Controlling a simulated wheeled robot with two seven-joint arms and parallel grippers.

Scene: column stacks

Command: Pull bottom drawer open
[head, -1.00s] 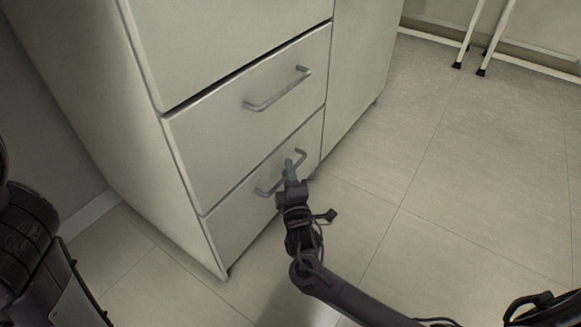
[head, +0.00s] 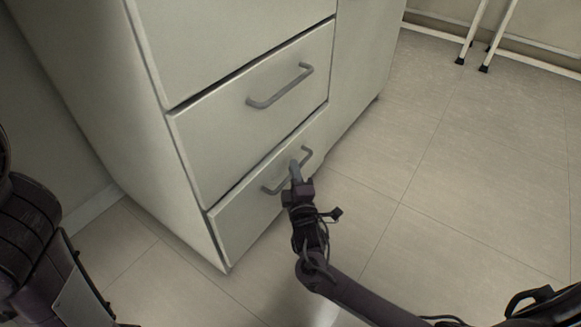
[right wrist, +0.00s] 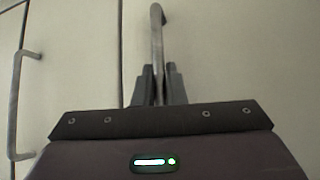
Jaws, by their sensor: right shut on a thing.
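The bottom drawer (head: 243,214) is the lowest pale grey front of the cabinet. It looks about flush with the fronts above, and I see no clear gap. Its grey bar handle (head: 306,152) is partly hidden by my right gripper (head: 296,172), which is shut on the middle of the bar. In the right wrist view the handle (right wrist: 157,35) runs down between the two dark fingers of the gripper (right wrist: 158,86). My left gripper is not in view.
The middle drawer (head: 230,125), with its own handle (head: 280,87), is closed just above; that handle also shows in the right wrist view (right wrist: 15,100). Open tiled floor (head: 460,190) lies to the right and in front. White stand legs (head: 475,35) are at the upper right.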

